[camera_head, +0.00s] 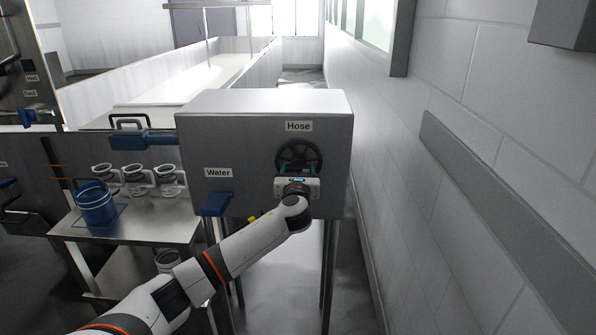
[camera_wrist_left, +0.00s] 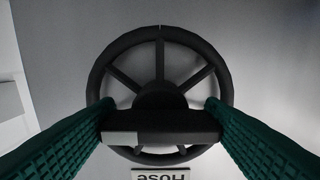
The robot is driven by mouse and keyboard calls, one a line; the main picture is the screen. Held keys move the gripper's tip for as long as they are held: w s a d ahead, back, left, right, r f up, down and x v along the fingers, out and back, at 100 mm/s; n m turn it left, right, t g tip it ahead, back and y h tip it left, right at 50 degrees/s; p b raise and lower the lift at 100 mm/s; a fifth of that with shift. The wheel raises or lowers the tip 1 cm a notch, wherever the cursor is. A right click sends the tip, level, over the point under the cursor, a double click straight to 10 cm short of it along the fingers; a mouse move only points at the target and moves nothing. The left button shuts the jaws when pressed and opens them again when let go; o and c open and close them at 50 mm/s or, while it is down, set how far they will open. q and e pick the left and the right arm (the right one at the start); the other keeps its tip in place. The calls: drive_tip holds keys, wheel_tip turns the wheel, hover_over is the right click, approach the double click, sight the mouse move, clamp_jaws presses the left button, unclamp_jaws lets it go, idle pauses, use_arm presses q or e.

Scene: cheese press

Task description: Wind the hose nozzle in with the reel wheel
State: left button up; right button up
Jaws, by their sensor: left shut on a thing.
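The black reel wheel (camera_head: 299,152) is on the front of a grey metal box under the "Hose" label (camera_head: 299,126). My left gripper (camera_head: 298,170) is in front of the wheel's lower part. In the left wrist view, the spoked wheel (camera_wrist_left: 112,52) faces the camera, with a dark crossbar (camera_wrist_left: 170,127) in front of it. The green fingers of my left gripper (camera_wrist_left: 160,104) are on both sides of the crossbar and shut on it. I cannot make out the hose nozzle in either view. My right gripper is not in view.
The metal box (camera_head: 264,100) stands on legs, with a "Water" label and a blue lever (camera_head: 216,204) at its left. A side table (camera_head: 150,226) holds a blue bucket (camera_head: 97,204) and several white-rimmed cups. A tiled wall (camera_head: 470,215) runs close on the right.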

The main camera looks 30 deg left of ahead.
use_arm(q)
drive_tip(key=n, duration=0.3)
drive_tip(key=shift+d+n, duration=0.1)
drive_tip(key=shift+n, duration=0.2)
drive_tip(key=n, duration=0.4)
drive_tip(key=shift+n, duration=0.3)
drive_tip(key=n+b, duration=0.1)
drive_tip(key=n, duration=0.3)
drive_tip(key=shift+w, duration=0.1)
drive_tip(key=n+b, duration=0.1)
drive_tip(key=n, duration=0.3)
drive_tip(key=shift+r, duration=0.1)
drive_tip(key=shift+n, duration=0.5)
drive_tip(key=o, duration=1)
drive_tip(key=shift+d, duration=0.1)
drive_tip(key=b+v, duration=0.1)
drive_tip(key=v, duration=1.1)
